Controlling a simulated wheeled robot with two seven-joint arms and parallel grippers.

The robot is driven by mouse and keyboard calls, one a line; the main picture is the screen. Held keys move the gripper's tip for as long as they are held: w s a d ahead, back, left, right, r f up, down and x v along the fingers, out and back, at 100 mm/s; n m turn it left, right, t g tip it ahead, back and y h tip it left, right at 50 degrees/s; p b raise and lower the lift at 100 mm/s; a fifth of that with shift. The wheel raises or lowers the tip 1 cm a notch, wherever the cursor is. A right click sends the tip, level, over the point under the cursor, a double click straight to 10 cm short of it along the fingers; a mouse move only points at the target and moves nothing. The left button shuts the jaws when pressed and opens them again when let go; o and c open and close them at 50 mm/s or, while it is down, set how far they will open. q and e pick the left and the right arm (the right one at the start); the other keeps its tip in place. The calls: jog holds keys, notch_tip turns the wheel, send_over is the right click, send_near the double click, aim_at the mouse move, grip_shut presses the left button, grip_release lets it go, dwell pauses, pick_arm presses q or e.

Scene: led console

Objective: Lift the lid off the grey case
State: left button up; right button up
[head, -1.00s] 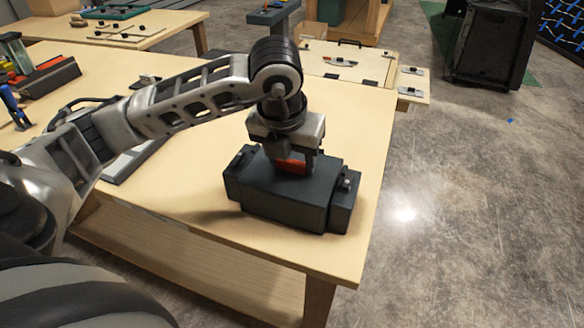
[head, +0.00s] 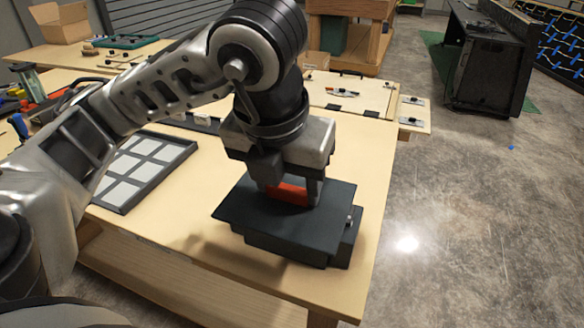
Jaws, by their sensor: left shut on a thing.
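The dark grey case (head: 338,252) stands near the front right corner of the wooden table. My left gripper (head: 290,195) is shut on the red handle (head: 287,193) on top of the case's dark flat lid (head: 245,210). The lid appears raised above the case, its left edge reaching out past the body below. It hides most of the case's top, and the height of the gap cannot be judged. A small latch (head: 349,220) shows at the case's right side. My right gripper is not in view.
A dark frame with pale square panels (head: 150,160) lies left of the case on the wooden table (head: 205,225). A pale board with latches (head: 350,92) is beyond it. Bare tabletop lies around the case. The floor is open to the right.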

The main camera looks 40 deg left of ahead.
aim_at(290, 209)
pick_arm(q)
jog(key=shift+s+d+r, duration=0.35)
jog(key=shift+s+d, duration=0.05)
jog(key=shift+s, duration=0.2)
jog(key=shift+s+d+r, duration=0.3)
jog(key=shift+s+d, duration=0.05)
jog(key=shift+s, duration=0.2)
jog(key=shift+s+d+r, duration=0.15)
jog(key=shift+s, duration=0.15)
jog(key=shift+s+d+r, duration=0.1)
jog(key=shift+s+r, duration=0.15)
jog(key=shift+r, duration=0.25)
jog(key=shift+r+p, duration=0.6)
jog(key=shift+p, duration=0.1)
jog(key=shift+r+p, duration=0.75)
jog(key=shift+r, duration=0.25)
